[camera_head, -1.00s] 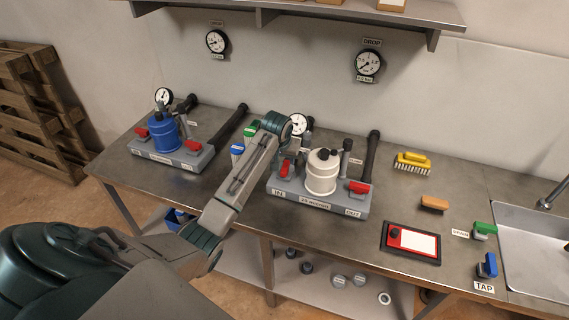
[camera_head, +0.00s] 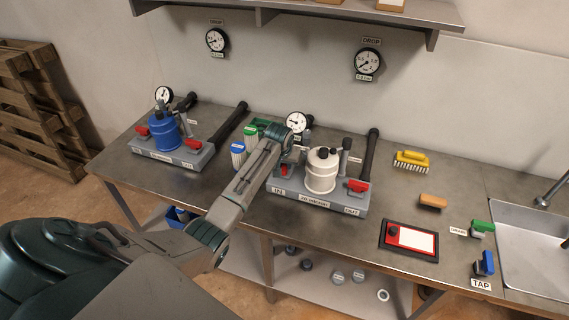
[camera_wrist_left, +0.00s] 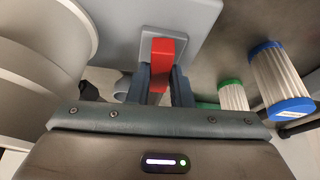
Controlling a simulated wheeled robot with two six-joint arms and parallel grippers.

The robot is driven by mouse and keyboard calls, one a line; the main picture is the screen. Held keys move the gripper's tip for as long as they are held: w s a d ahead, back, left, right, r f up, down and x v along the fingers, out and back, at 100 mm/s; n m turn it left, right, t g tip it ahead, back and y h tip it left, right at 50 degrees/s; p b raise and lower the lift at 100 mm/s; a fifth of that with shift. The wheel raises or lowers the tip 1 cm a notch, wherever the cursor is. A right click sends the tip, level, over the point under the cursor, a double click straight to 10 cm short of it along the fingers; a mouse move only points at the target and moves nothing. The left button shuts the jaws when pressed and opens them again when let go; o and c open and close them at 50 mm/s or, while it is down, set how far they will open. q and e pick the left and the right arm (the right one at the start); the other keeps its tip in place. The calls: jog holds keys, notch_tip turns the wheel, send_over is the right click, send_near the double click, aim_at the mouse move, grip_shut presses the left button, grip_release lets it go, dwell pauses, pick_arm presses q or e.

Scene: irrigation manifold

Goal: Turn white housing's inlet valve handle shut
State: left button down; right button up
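The white housing (camera_head: 321,172) stands on a grey base marked IN at its left and OUT at its right. Its inlet valve handle (camera_head: 284,170) is red and sits at the IN end, partly hidden by my left gripper (camera_head: 290,157). In the left wrist view the red inlet handle (camera_wrist_left: 161,57) runs between the two dark fingers of my left gripper (camera_wrist_left: 160,84), which lie close against both its sides. The large white housing (camera_wrist_left: 35,60) fills the left of that view. A red outlet handle (camera_head: 358,186) is at the OUT end. My right gripper is not in view.
A blue housing (camera_head: 165,133) with red handles stands at the left. Blue-capped (camera_head: 238,153) and green-capped (camera_head: 251,137) cartridges stand beside my left wrist. A red-framed panel (camera_head: 409,241), a yellow brush (camera_head: 412,160) and a sink (camera_head: 530,240) are to the right.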

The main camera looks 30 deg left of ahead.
pick_arm(q)
jog(key=shift+r+p, duration=0.1)
jog(key=shift+p, duration=0.2)
jog(key=shift+m+h, duration=0.3)
jog(key=shift+m, duration=0.4)
jog(key=c, duration=1.3)
grip_release()
jog(key=a+b+v, duration=0.1)
jog(key=b+v, duration=0.1)
jog(key=v, duration=0.8)
jog(key=shift+d+r, duration=0.35)
jog(key=shift+d, duration=0.1)
jog(key=shift+s+f, duration=0.1)
jog(key=shift+s, duration=0.1)
